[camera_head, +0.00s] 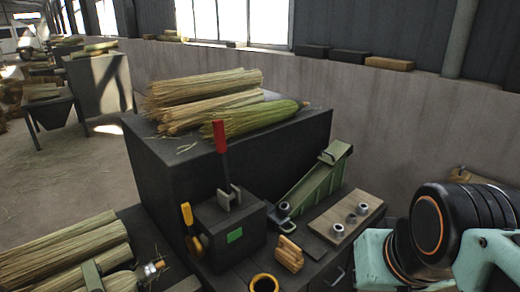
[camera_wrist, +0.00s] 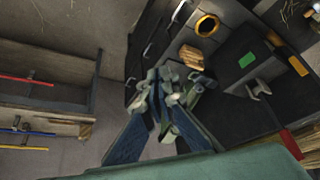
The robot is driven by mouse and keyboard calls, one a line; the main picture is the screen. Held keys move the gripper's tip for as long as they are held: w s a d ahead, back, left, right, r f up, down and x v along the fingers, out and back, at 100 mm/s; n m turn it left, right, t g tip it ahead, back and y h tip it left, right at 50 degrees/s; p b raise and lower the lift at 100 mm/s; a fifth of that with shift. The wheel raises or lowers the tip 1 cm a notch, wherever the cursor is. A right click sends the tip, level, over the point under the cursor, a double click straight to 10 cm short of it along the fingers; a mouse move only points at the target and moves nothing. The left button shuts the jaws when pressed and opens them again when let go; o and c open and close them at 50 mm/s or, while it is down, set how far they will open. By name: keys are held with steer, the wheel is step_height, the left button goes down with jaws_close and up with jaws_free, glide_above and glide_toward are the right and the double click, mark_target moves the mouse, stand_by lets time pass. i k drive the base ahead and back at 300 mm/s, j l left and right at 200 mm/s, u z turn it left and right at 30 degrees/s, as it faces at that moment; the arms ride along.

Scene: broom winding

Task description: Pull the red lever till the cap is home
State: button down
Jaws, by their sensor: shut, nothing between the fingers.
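The red lever (camera_head: 220,137) stands nearly upright in a grey metal bracket (camera_head: 229,194) on top of a dark box (camera_head: 232,222) with a green label. In the wrist view the red at the right edge (camera_wrist: 306,138) is probably its grip. The bracket also shows there (camera_wrist: 258,88). My gripper (camera_wrist: 172,84) is shut and empty, over the bench's edge, apart from the lever. It is outside the head view, where only part of my arm shows at the right. I cannot tell which part is the cap.
A yellow lever (camera_head: 188,214) is on the box's left side. Beside the box are a wooden piece (camera_head: 289,254), a yellow ring (camera_head: 263,284), a green sloped fixture (camera_head: 314,186) and a board with metal rings (camera_head: 346,218). Straw bundles (camera_head: 205,92) lie behind.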

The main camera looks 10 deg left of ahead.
mark_target(219, 128)
steer(key=i+l+u, duration=0.7)
steer(key=l, duration=0.15)
